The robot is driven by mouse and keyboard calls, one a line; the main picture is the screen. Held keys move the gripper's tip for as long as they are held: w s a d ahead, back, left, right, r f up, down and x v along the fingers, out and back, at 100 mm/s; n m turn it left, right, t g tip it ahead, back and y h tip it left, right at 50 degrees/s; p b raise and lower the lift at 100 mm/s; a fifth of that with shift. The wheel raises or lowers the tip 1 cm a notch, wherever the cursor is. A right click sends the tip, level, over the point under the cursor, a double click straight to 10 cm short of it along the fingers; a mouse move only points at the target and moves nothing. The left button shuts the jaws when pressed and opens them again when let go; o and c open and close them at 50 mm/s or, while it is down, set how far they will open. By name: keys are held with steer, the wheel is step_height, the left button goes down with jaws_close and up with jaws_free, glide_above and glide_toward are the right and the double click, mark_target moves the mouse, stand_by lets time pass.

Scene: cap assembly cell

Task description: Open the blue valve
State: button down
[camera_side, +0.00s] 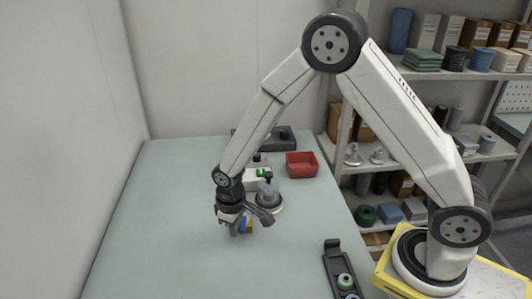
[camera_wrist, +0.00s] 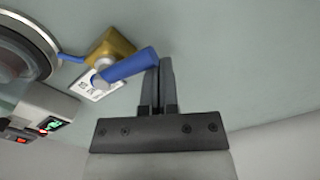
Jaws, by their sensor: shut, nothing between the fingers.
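The blue valve has a brass body (camera_wrist: 112,45) and a blue lever handle (camera_wrist: 130,65), seen close up in the wrist view. A white label plate (camera_wrist: 98,86) lies beside it. In the side view only a bit of the brass body (camera_side: 249,226) and the blue handle (camera_side: 242,226) show past my gripper. My gripper (camera_wrist: 160,65) is shut and empty. Its fingertips are right beside the free end of the blue handle, on its right in the wrist view; I cannot tell whether they touch it.
A blue hose (camera_wrist: 70,57) runs from the valve to a round metal-rimmed station (camera_wrist: 45,50). A box with a green display (camera_wrist: 55,124) stands close by. A red bin (camera_side: 301,166) is further back. A dark tray (camera_side: 334,262) with caps is at the front right. The table's left side is clear.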

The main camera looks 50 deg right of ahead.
steer(key=shift+s+d, duration=0.15)
steer(key=shift+s, duration=0.15)
steer(key=shift+w, duration=0.2)
steer(key=shift+r, duration=0.2)
step_height(320, 180, up, 8)
steer(key=shift+f, duration=0.2)
stand_by(1.1)
steer(key=shift+s+d+r, duration=0.25)
steer(key=shift+s+d, duration=0.15)
steer(key=s+d+r+m+t, duration=0.2)
steer(key=s+d+r+m, duration=0.1)
steer(key=s+d, duration=0.5)
steer(key=shift+s+d+t, duration=0.15)
steer(key=shift+s+t, duration=0.15)
steer(key=shift+s, duration=1.45)
